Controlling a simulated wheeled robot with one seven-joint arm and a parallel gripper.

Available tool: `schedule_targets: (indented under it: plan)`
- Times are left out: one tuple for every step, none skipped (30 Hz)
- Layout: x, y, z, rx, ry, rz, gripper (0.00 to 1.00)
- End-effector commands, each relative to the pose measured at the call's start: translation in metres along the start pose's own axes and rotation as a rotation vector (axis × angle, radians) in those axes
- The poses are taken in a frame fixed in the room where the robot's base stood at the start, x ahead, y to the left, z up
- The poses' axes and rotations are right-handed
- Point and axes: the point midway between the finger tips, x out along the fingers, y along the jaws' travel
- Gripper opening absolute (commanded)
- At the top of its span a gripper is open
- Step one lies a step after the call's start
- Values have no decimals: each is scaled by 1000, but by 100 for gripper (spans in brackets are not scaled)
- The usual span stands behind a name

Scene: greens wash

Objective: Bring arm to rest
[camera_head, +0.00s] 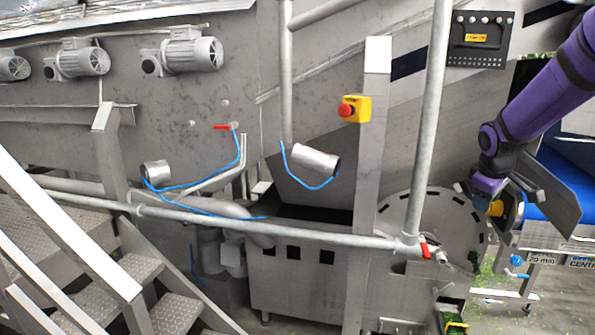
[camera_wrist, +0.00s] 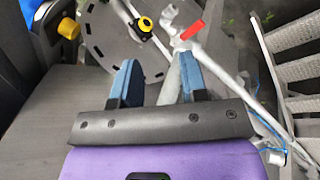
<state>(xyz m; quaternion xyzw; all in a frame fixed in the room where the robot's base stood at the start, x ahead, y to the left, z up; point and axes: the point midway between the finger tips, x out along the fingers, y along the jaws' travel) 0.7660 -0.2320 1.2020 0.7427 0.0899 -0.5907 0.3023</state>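My purple arm comes in from the upper right in the head view and bends down to the wrist beside the round slotted metal disc (camera_head: 440,215). In the wrist view, my gripper (camera_wrist: 156,78) has its two blue-padded fingers apart, with nothing between the pads. A grey pipe (camera_wrist: 187,85) shows behind the right finger; I cannot tell how far off it is. In the head view the fingertips are not clearly seen.
A blue conveyor belt (camera_head: 560,180) lies right of my wrist. A red-handled valve (camera_head: 425,250) sits on the pipe rail, and a yellow knob (camera_head: 496,208) is near my wrist. Metal stairs (camera_head: 130,275) stand at the left. Green scraps lie on the floor.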

Motion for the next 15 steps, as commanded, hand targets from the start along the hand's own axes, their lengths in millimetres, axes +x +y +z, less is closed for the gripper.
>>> schedule_targets:
  plan:
    - [-22, -10, 2, 25, 12, 6, 40]
    - [-33, -16, 4, 42, 16, 7, 40]
    - [-47, -23, 7, 65, 22, 7, 40]
    - [-57, -30, 9, 81, 27, 7, 40]
    - [-67, -35, 12, 99, 33, 7, 40]
    - [-80, -44, 16, 121, 39, 6, 40]
    - [-89, -50, 19, 139, 45, 6, 40]
    - [-98, -57, 22, 156, 51, 5, 40]
    - [-110, -65, 27, 179, 58, 3, 40]
    - [-119, -72, 31, 196, 63, 1, 40]
    - [-127, -79, 34, 214, 71, -1, 40]
    - [-137, -88, 40, 237, 78, -5, 40]
    - [-145, -94, 45, 253, 84, -7, 40]
    - [-152, -102, 49, 270, 90, -11, 40]
    - [-162, -111, 55, 293, 100, -15, 40]
